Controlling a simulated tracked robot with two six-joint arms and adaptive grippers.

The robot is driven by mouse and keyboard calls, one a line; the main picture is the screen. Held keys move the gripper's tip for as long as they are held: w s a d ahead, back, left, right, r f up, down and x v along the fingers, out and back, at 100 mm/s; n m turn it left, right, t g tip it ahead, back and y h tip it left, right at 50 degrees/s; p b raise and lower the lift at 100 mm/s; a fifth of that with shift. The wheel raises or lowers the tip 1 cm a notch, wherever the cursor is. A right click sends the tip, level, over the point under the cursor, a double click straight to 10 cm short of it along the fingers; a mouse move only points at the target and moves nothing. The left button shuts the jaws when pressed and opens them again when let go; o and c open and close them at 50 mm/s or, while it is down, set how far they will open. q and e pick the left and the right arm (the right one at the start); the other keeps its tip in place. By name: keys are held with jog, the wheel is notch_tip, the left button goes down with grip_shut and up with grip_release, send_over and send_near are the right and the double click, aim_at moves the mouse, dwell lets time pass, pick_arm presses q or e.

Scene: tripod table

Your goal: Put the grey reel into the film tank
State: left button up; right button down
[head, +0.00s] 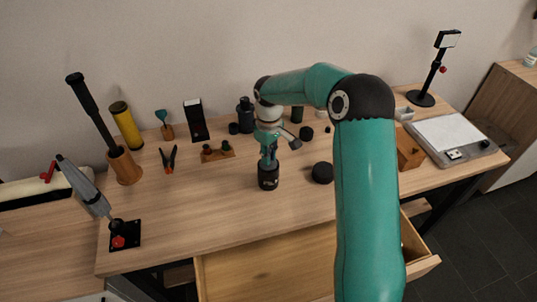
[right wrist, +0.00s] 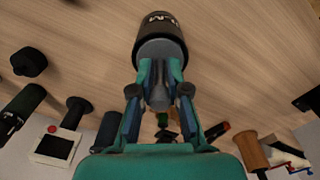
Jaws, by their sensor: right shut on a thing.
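My right gripper (head: 268,152) is shut on the grey reel (right wrist: 158,92), holding it by its narrow stem in the right wrist view. The black film tank (head: 268,178) stands upright on the table directly below this gripper, with white lettering on its side; it also shows in the right wrist view (right wrist: 162,28). The reel's wide grey part lines up with the tank's mouth. How deep it sits inside cannot be told. In the head view the gripper mostly hides the reel. My left gripper is not in view.
A black round piece (head: 322,172) lies right of the tank. Behind stand a black bottle (head: 245,115), a wooden rack (head: 218,152) and pliers (head: 169,158). A wooden drawer (head: 265,275) is open in front. The tabletop left of the tank is clear.

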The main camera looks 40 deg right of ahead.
jog(key=shift+f+b, duration=0.85)
jog(key=shift+f, duration=0.35)
jog(key=c, duration=1.1)
grip_release()
jog(key=shift+r, duration=0.1)
notch_tip(320, 180, up, 12)
jog(key=shift+f, duration=0.1)
